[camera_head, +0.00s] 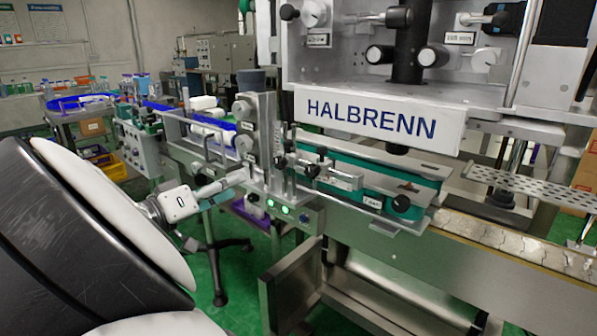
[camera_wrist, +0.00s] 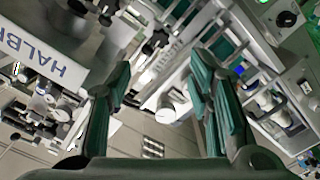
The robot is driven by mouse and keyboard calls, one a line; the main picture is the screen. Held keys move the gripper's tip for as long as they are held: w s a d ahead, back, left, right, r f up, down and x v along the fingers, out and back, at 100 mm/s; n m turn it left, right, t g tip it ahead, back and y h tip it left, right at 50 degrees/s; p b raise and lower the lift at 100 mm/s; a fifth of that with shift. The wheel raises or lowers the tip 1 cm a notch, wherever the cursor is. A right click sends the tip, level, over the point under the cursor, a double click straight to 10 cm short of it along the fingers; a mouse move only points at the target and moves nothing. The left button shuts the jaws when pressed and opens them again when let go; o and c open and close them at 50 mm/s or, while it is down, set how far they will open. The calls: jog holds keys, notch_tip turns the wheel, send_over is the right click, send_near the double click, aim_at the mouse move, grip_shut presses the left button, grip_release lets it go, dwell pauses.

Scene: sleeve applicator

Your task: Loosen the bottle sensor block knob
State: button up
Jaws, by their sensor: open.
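My gripper (camera_wrist: 160,64) shows in the wrist view with two teal fingers spread apart and nothing between them. Beyond the gap are small metal blocks and a black knob (camera_wrist: 155,42), apart from the fingers. A pale round-ended part (camera_wrist: 172,108) lies lower in the gap. In the head view, a small silver block (camera_head: 340,179) with a label is mounted beside the conveyor, with a dark knob (camera_head: 312,171) at its left. I cannot tell for certain which knob belongs to the bottle sensor block. In the head view my fingers cannot be made out.
The HALBRENN sign (camera_head: 378,119) hangs below the upper machine housing. A green guide rail (camera_head: 375,182) with another black knob (camera_head: 401,203) runs along the conveyor (camera_head: 500,240). A control box (camera_head: 290,211) with lit green buttons sits below.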

aim_at(277, 164)
jog(key=b+x, duration=0.2)
jog(key=x, duration=1.1)
jog(key=shift+w+d, duration=0.2)
jog(key=shift+w, duration=0.1)
grip_shut()
